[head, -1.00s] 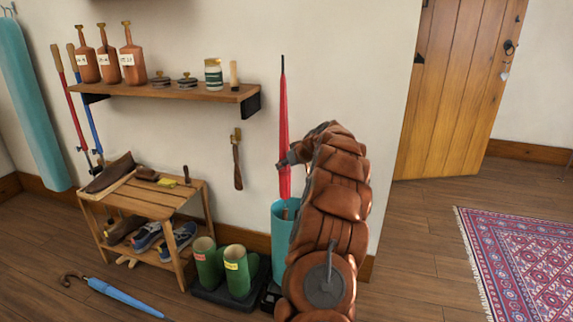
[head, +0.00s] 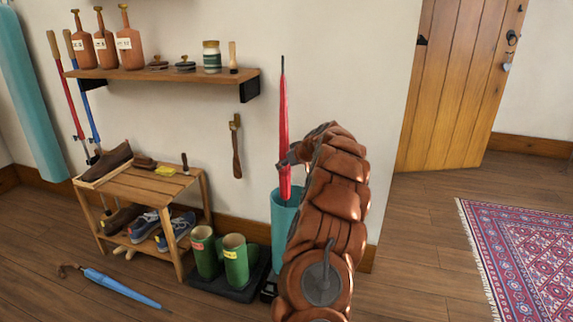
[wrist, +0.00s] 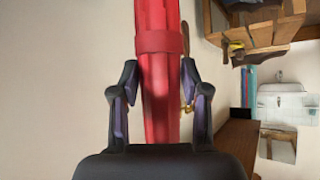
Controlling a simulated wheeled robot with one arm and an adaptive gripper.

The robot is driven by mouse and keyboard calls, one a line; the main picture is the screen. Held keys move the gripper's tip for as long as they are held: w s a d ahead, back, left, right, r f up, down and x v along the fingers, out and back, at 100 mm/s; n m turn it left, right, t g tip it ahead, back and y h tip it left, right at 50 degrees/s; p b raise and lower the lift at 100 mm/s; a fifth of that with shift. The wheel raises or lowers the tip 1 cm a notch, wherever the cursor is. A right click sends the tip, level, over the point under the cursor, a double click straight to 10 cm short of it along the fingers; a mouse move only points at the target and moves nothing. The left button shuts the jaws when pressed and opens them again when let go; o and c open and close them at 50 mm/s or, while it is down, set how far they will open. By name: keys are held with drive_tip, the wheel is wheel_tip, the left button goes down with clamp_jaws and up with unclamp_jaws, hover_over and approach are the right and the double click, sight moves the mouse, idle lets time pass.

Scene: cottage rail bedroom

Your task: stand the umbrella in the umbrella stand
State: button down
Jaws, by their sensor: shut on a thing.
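A closed red umbrella (head: 283,120) stands upright, its thin tip at the top. My gripper (head: 288,160) is shut on it at its side, below mid-length. The lower end of the umbrella goes down behind the rim of the teal umbrella stand (head: 283,222) and is hidden there. My arm covers the right part of the stand. In the wrist view the red umbrella (wrist: 160,42) runs between the two dark fingers (wrist: 158,95), with a red band around it. A closed blue umbrella (head: 122,288) with a brown crook handle lies on the floor at the left.
Green boots (head: 236,262) stand on a dark tray just left of the stand. A wooden shoe rack (head: 150,185) is further left, under a wall shelf (head: 165,80) with bottles and jars. A patterned rug (head: 520,255) and open floor lie to the right.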

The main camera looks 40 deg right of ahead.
sight(289, 182)
drive_tip(key=shift+f+b, duration=3.3)
drive_tip(key=shift+f, duration=0.75)
drive_tip(key=shift+c, duration=2.4)
unclamp_jaws()
drive_tip(key=shift+f, duration=0.1)
drive_tip(key=v, duration=1.2)
